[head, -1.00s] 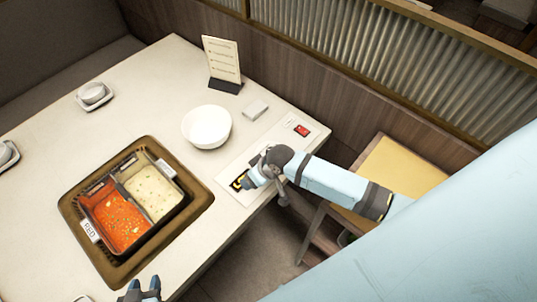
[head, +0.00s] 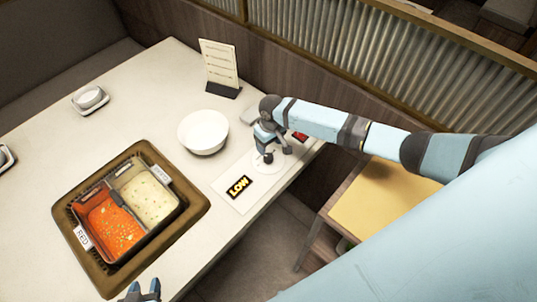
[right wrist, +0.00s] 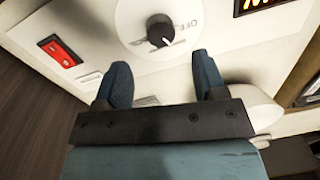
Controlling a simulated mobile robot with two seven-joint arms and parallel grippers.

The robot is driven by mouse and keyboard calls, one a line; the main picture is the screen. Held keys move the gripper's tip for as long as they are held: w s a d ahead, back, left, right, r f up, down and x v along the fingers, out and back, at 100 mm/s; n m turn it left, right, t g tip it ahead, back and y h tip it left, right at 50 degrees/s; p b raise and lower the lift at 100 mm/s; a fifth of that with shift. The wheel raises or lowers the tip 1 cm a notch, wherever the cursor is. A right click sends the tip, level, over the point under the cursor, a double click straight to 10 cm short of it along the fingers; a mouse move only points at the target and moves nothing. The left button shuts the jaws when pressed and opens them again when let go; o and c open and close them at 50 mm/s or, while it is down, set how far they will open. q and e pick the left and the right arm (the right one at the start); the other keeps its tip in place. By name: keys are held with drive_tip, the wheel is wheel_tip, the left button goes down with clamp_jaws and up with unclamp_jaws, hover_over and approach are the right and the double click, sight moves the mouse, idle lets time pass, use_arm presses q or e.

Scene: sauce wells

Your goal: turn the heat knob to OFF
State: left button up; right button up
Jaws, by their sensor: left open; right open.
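The heat knob (right wrist: 160,30) is a small black knob on a white round dial (right wrist: 128,18) in the right wrist view. A light mark on it points down and slightly right, and the letters OFF (right wrist: 190,24) are printed to its right. My right gripper (right wrist: 160,65) is open and empty, its two blue fingers apart, with the knob just beyond the gap between them. In the head view my right gripper (head: 270,150) hangs over the dial and partly hides it. My left gripper (head: 141,291) is open at the bottom edge, far from the knob.
A display reading LOW (head: 239,187) and a red switch (head: 299,136) flank the dial on the panel. A white bowl (head: 204,130) stands close by. A two-part pot (head: 124,210) with red and pale broth sits in the table, and a menu stand (head: 220,65) is behind.

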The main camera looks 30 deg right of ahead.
sight(268, 156)
drive_tip(key=f, duration=0.6)
drive_tip(key=shift+a+f, duration=0.2)
drive_tip(key=shift+f, duration=0.2)
drive_tip(key=c, duration=0.9)
